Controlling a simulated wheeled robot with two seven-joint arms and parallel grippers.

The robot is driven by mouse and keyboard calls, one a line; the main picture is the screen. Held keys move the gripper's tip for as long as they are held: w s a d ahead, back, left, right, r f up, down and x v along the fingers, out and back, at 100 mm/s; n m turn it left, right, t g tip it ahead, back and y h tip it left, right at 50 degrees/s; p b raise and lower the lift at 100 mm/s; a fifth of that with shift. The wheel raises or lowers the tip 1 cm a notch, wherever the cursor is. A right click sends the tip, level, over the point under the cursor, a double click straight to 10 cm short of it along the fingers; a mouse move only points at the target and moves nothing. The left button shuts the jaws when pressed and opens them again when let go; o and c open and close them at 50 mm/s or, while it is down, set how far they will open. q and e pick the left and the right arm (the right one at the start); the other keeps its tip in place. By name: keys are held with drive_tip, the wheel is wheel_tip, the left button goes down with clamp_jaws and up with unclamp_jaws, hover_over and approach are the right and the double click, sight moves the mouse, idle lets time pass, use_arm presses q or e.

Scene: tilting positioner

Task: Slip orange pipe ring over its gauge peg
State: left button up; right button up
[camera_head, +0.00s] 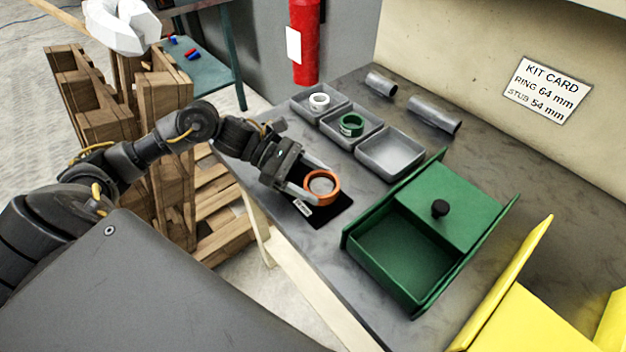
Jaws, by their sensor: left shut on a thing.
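The orange pipe ring (335,194) is at the near left part of the workbench, over a black mat (330,212) with a small white label. My left gripper (307,191) reaches in from the left and is shut on the ring's left side. The ring's opening faces up, and a grey round surface shows inside it. I cannot tell whether this is the gauge peg's top, nor whether the ring is around a peg or above it. My right gripper is not in view.
Grey trays hold a white ring (319,101) and a green ring (351,124); the third tray (390,154) is empty. Grey pipes (434,115) lie behind. A green box (400,250) with a black-knobbed lid and a yellow bin (520,320) stand to the right.

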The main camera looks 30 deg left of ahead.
use_arm(q)
drive_tip(key=o, duration=1.2)
drive_tip(key=shift+c, duration=0.2)
drive_tip(key=b+v, duration=0.2)
drive_tip(key=v, duration=0.2)
drive_tip(key=shift+a+f, duration=0.15)
drive_tip(key=shift+a, duration=0.1)
drive_tip(key=b+v, duration=0.1)
drive_tip(key=v, duration=0.4)
drive_tip(key=shift+a+r, duration=0.15)
drive_tip(key=shift+r, duration=0.1)
drive_tip(key=shift+s+a+r+b, duration=0.15)
drive_tip(key=shift+a+r+b, duration=0.15)
drive_tip(key=shift+a, duration=0.05)
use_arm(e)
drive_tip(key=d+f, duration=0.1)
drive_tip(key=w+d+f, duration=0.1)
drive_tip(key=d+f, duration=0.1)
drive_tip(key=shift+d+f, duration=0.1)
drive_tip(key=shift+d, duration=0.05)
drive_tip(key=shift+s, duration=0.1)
